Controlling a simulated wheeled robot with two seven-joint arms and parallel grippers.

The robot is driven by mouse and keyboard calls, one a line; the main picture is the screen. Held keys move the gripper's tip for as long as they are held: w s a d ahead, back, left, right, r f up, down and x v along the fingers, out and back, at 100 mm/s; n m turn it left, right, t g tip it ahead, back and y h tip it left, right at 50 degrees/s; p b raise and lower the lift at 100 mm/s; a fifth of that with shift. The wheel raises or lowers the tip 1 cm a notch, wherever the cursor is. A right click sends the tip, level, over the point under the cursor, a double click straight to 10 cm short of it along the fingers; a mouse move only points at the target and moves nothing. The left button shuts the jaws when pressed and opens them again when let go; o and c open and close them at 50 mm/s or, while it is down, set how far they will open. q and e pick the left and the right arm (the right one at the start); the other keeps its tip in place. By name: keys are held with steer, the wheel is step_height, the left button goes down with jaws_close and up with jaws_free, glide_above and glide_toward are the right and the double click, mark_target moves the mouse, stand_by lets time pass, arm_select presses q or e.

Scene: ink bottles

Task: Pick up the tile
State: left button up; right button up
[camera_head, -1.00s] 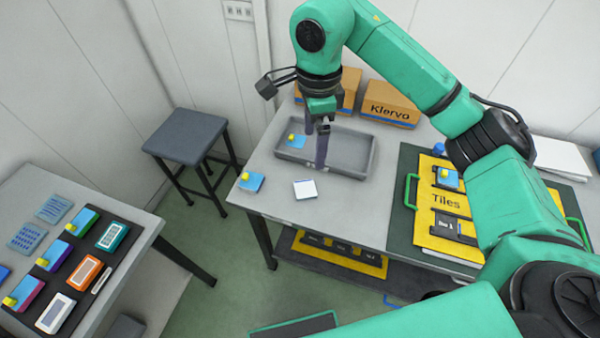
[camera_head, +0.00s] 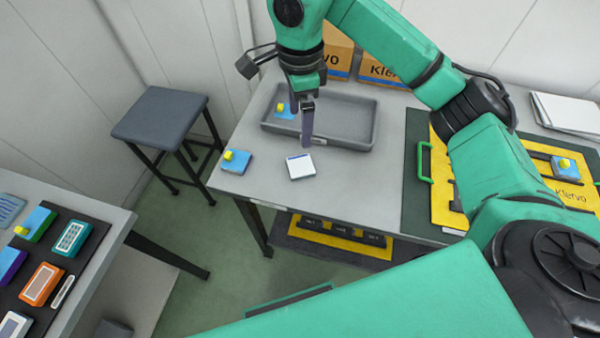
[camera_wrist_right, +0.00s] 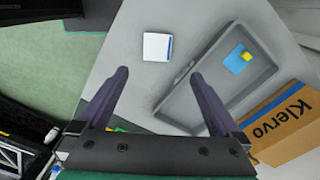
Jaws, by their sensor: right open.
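A white tile (camera_head: 300,166) with a blue edge strip lies flat on the grey table, in front of the tray. It also shows in the right wrist view (camera_wrist_right: 156,47), beyond and roughly between the fingertips. A blue tile with a yellow knob (camera_head: 236,161) lies at the table's left edge. Another blue tile with a yellow knob (camera_head: 284,110) lies in the tray's left end; the right wrist view shows it too (camera_wrist_right: 236,61). My right gripper (camera_head: 301,128) points down, open and empty, near the tray's front side, behind the white tile. My left gripper is out of view.
The grey tray (camera_head: 345,143) stands behind the white tile, with Klervo boxes (camera_head: 385,73) behind it. A yellow panel on a dark mat (camera_head: 415,205) lies to the right. A stool (camera_head: 160,115) and a side table with coloured blocks (camera_head: 95,215) are at left.

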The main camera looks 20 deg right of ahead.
mark_target(300, 165)
steer(key=f+p, duration=0.1)
steer(key=f, duration=0.3)
steer(key=f+p, duration=0.2)
steer(key=f, duration=0.3)
steer(key=f+p, duration=0.1)
steer(key=f, duration=0.3)
steer(key=shift+s+f+p, duration=0.25)
steer(key=shift+s+p, duration=0.05)
steer(key=shift+s, duration=0.1)
steer(key=shift+f, duration=0.2)
steer(key=shift+r, duration=0.1)
steer(key=c, duration=1.4)
